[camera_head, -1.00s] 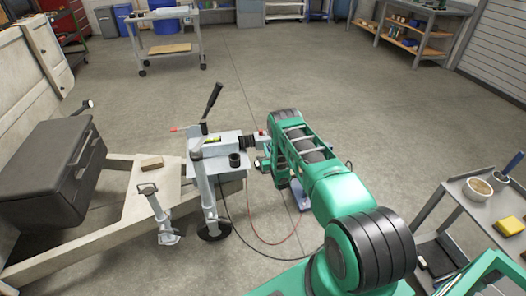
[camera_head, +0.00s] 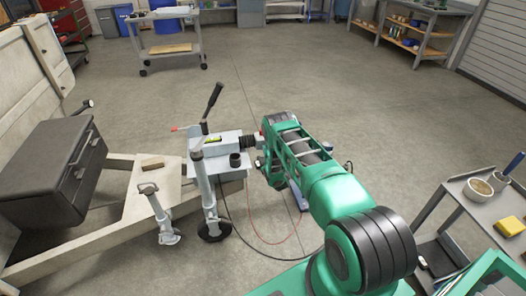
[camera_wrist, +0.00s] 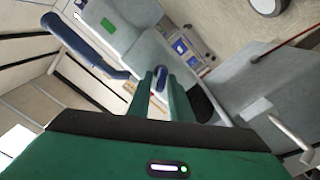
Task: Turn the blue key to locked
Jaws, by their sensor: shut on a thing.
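In the wrist view the two green fingers of my gripper (camera_wrist: 164,98) are closed about a small blue key (camera_wrist: 160,77), whose rounded end shows between them. Its lower part and the lock it sits in are hidden by the fingers, so I cannot tell its turned position. In the head view my green arm reaches to the right end of the grey trailer coupling (camera_head: 222,153). The fingers and key are too hidden to make out there.
A dark blue bar (camera_wrist: 83,44) slants near the fingers in the wrist view. The coupling's black lever (camera_head: 213,99) stands upright. A jockey wheel (camera_head: 214,230) and trailer frame (camera_head: 80,248) lie left and below; cables loop on the floor. A grey cart (camera_head: 480,203) stands right.

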